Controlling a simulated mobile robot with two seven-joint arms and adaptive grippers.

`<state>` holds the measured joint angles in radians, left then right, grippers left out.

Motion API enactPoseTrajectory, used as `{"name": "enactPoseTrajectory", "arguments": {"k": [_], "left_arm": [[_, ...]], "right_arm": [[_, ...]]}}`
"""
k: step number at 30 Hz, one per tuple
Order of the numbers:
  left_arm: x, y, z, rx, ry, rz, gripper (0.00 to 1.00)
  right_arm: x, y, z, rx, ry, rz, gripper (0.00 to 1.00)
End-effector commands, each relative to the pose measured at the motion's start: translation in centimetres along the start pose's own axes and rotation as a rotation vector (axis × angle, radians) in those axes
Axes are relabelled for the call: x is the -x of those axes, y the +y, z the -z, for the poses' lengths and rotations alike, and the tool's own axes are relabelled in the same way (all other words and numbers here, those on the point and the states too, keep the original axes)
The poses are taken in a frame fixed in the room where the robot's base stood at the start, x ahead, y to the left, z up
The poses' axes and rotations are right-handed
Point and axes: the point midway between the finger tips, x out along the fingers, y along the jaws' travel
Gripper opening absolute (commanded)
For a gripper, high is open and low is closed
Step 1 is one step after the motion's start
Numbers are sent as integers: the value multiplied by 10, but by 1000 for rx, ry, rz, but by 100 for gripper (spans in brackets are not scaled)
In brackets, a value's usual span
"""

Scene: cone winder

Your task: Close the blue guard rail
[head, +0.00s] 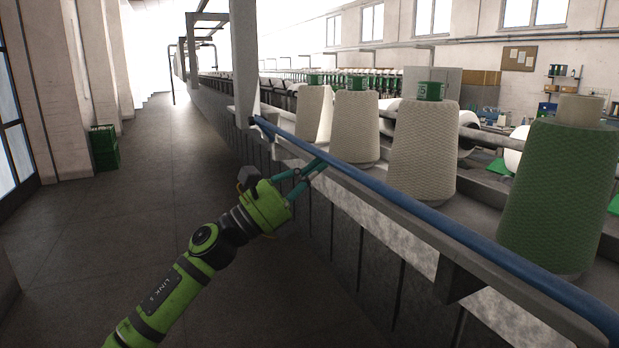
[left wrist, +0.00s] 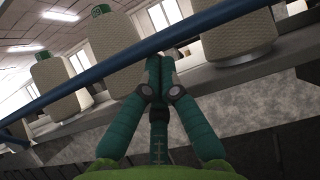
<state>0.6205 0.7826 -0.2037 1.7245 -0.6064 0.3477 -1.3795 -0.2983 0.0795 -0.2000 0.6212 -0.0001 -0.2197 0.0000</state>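The blue guard rail (head: 440,225) is a long bar along the front edge of the winding machine, in front of the yarn cones. It also crosses the left wrist view (left wrist: 100,73) diagonally, rising to the right. My left gripper (head: 320,163) reaches the aisle side of the rail near its far part. In the left wrist view its two teal fingers (left wrist: 160,62) come together with no visible gap, and their tips are just below the rail. Nothing shows between them. I cannot tell if the tips touch the rail. My right gripper is out of view.
White yarn cones (head: 425,145) and a green cone (head: 556,195) stand close behind the rail. A grey post (head: 244,65) rises near the rail's far end. The aisle (head: 130,190) at left is clear, with a green crate (head: 104,147) by the wall.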

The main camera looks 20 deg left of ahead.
Motion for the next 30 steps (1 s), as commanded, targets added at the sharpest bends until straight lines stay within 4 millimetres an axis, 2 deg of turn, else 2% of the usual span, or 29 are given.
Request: {"name": "enactPoseTrajectory", "arguments": {"k": [1,9,21,30], "left_arm": [[-5,0,-14,-9,-23,2,0],[-20,0,-20,-9,-25,1,0],[-40,0,-16,-6,-15,0,0],[-46,1,-14,-4,-11,-1,0]], "right_arm": [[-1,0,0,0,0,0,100],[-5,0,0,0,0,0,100],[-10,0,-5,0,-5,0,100],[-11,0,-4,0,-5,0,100]]}}
